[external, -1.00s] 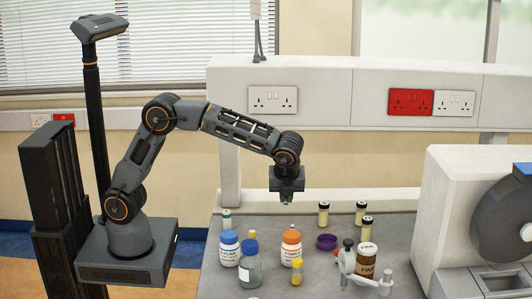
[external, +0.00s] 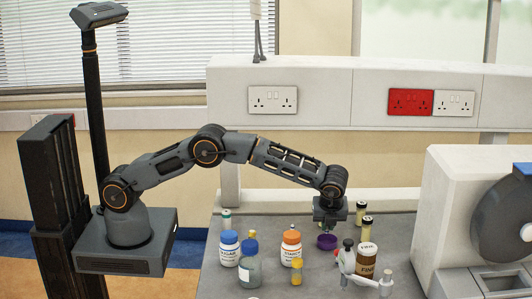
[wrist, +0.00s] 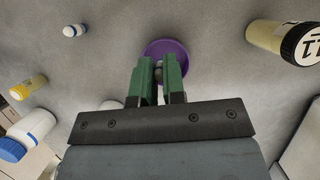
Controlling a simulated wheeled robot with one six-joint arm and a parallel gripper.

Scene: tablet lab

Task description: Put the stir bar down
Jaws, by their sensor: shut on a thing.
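My gripper (external: 327,229) points down just above a small purple dish (external: 327,242) on the grey bench. In the wrist view the green fingers of my gripper (wrist: 160,70) are close together over the purple dish (wrist: 180,50). A small grey piece between the fingertips, which looks like the stir bar (wrist: 159,72), is held there. Most of it is hidden by the fingers, and in the external view I cannot make it out. The fingers cover part of the dish, and I cannot tell whether the stir bar touches it.
Capped vials (external: 361,213) stand behind and right of the dish. A large white machine (external: 450,220) is at right.

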